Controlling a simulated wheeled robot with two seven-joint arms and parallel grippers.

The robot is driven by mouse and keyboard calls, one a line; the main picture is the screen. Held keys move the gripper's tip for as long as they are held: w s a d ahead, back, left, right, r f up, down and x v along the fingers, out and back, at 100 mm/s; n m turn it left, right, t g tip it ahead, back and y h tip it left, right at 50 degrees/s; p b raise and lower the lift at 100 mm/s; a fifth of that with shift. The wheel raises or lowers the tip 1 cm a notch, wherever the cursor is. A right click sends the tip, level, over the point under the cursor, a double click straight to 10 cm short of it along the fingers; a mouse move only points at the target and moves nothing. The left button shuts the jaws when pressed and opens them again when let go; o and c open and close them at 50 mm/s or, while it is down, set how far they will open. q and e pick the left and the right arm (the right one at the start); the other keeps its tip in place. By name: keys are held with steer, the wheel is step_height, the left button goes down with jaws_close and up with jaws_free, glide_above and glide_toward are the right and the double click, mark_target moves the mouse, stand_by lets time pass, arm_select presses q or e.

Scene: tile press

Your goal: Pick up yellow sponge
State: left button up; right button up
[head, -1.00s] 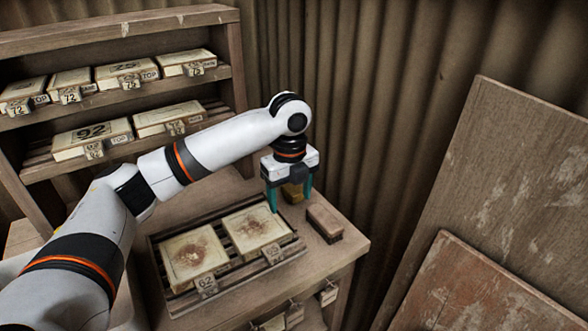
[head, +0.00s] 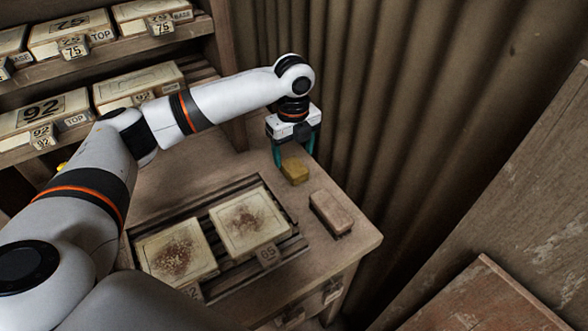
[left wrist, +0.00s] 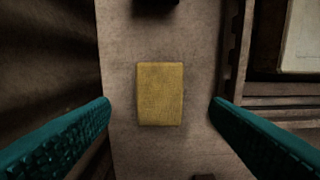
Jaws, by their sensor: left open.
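The yellow sponge (head: 295,170) lies flat on the wooden bench, at the back right, behind a brown brush-like block. My left gripper (head: 293,160) is open above and just behind the sponge in the head view, its teal fingers pointing down. In the left wrist view the sponge (left wrist: 160,94) is a plain yellow rectangle, between the two teal fingers (left wrist: 160,118) sideways, with clear gaps on both sides. The fingers do not touch it. My right gripper is not in view.
The brown block (head: 331,211) lies in front of the sponge near the bench's right edge. A slatted rack (head: 290,245) with two stained tiles (head: 248,220) is to the left. Shelves (head: 120,75) with labelled boxes stand behind. A corrugated wall (head: 400,110) rises close behind the bench.

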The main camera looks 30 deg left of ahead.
mark_target(294, 166)
arm_select(q)
steer(key=shift+f, duration=2.8)
steer(key=c, duration=1.1)
